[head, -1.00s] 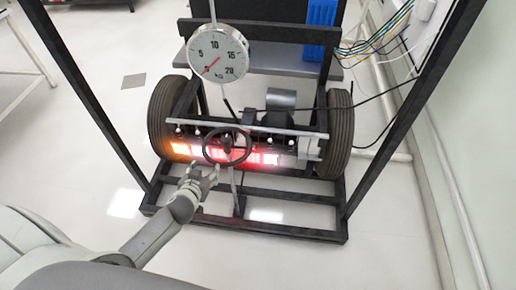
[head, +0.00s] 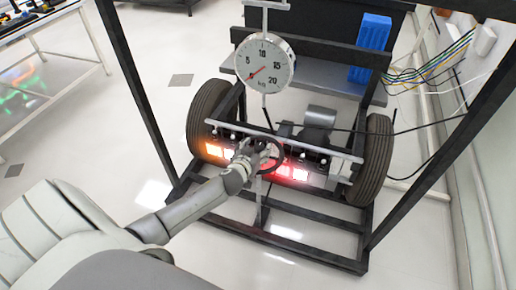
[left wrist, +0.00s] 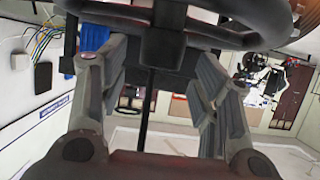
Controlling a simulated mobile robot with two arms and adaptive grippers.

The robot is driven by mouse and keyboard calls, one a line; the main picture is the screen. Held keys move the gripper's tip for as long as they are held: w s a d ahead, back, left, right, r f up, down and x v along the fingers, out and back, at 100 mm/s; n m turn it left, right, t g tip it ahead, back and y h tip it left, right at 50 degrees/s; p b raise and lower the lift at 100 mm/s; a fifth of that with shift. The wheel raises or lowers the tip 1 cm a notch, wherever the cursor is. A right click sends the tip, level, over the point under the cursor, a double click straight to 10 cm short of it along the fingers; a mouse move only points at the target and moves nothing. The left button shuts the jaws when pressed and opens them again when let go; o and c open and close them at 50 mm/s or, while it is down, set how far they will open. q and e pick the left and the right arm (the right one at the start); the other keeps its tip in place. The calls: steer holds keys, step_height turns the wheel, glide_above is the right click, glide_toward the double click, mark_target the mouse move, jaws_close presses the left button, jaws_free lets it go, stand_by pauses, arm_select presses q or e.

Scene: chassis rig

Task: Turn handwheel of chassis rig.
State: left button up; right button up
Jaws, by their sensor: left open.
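The chassis rig is a black frame with two tyres and a dark handwheel (head: 279,158) at its front middle. My left gripper (head: 262,150) is at the handwheel and covers its left part in the head view. In the left wrist view the handwheel's dark rim (left wrist: 222,40) crosses the top of the picture, just beyond my left gripper (left wrist: 160,62). Its two fingers stand apart, with nothing clearly gripped between them. I cannot tell whether a finger touches the wheel. My right gripper is not in view.
A round dial gauge (head: 265,64) stands above the wheel. Lit orange and red panels (head: 297,172) lie behind it. Tyres flank the rig on the left (head: 208,118) and right (head: 372,160). Black upright posts frame both sides. Cables hang at the right wall.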

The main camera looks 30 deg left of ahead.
arm_select(q)
steer(key=shift+x, duration=0.75)
jaws_close()
